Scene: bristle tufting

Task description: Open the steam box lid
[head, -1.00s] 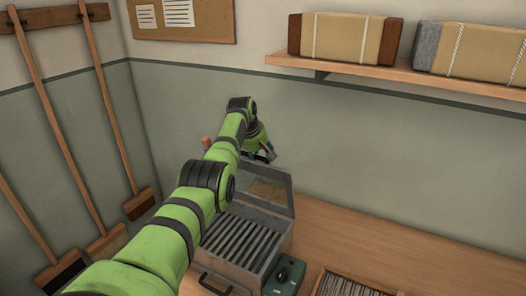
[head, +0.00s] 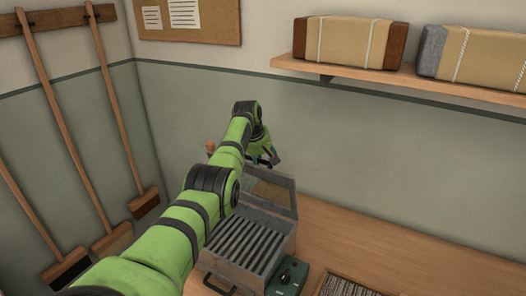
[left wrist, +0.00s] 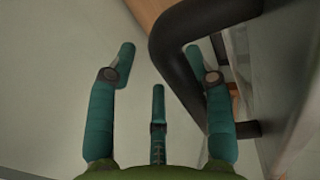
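The grey steam box (head: 277,257) stands on the wooden bench with its slatted inside showing. Its lid (head: 283,193), a grey frame with a clear pane, is raised and stands up at the back of the box. My left gripper (head: 266,160) is above and behind the lid, near the wall, and my arm hides part of the box's left side. In the left wrist view its teal fingers (left wrist: 158,75) are spread, with nothing seen clamped between them. A dark curved handle (left wrist: 163,45) passes close beside the right finger; contact is unclear. My right gripper is out of view.
A green control box (head: 288,276) with a knob sits right of the steam box, beside a tray of bristles (head: 350,287). The bench (head: 370,255) is clear to the right. A shelf (head: 350,75) with wrapped blocks juts from the wall. Brooms (head: 125,130) hang at left.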

